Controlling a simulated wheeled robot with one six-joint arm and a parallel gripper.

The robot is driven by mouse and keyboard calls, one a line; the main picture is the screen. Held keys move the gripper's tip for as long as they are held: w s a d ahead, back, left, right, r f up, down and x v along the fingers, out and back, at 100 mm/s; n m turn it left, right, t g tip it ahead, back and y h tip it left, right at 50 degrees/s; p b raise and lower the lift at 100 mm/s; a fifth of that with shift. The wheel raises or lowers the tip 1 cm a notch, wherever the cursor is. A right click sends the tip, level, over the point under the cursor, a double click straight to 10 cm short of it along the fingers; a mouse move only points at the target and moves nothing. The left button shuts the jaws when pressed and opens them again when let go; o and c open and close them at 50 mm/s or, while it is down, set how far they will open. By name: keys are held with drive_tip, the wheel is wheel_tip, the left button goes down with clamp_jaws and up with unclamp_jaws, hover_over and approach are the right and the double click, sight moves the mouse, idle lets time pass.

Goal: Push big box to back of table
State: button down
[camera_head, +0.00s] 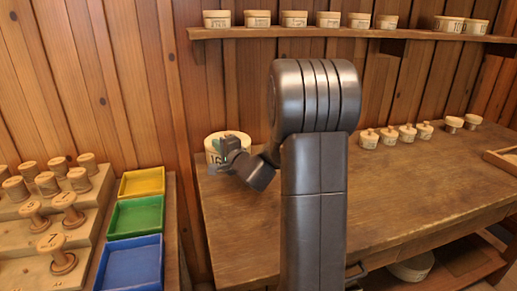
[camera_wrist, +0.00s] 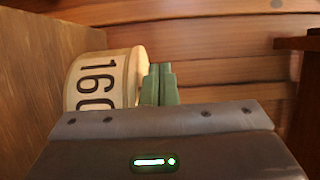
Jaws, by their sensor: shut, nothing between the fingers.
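The big box, a round pale wooden one marked 160 (camera_head: 212,142), stands near the back left of the wooden table (camera_head: 300,235), close to the plank wall. In the wrist view the same box (camera_wrist: 100,82) fills the left, its label turned sideways. My gripper (camera_head: 233,143) is in front of the box and partly hides it. Its green fingers (camera_wrist: 159,84) are shut together with nothing between them, right by the box's edge. I cannot tell whether they touch it.
Several small lidded boxes (camera_head: 406,133) stand in a row at the table's back right. A wall shelf (camera_head: 300,32) above holds more round boxes. Left of the table are yellow, green and blue trays (camera_head: 135,217) and a stepped rack of spools (camera_head: 85,235). My arm hides the table's middle.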

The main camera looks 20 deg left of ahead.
drive_tip(key=w+d+p, duration=0.3)
drive_tip(key=w+d, duration=0.7)
drive_tip(key=d, duration=0.1)
drive_tip(key=f, duration=0.4)
drive_tip(key=shift+a+f+b, duration=0.2)
drive_tip(key=shift+f+b, duration=0.1)
drive_tip(key=shift+f, duration=0.3)
drive_tip(key=shift+s+a+r, duration=0.1)
drive_tip(key=shift+s+a, duration=0.25)
drive_tip(key=shift+a, duration=0.05)
drive_tip(key=shift+s+a+f+b, duration=0.25)
drive_tip(key=shift+s+a+b, duration=0.15)
drive_tip(key=shift+b, duration=0.5)
drive_tip(key=shift+s+a+b, duration=0.3)
drive_tip(key=shift+s+b, duration=0.05)
drive_tip(key=shift+b, duration=0.3)
drive_tip(key=shift+r, duration=0.2)
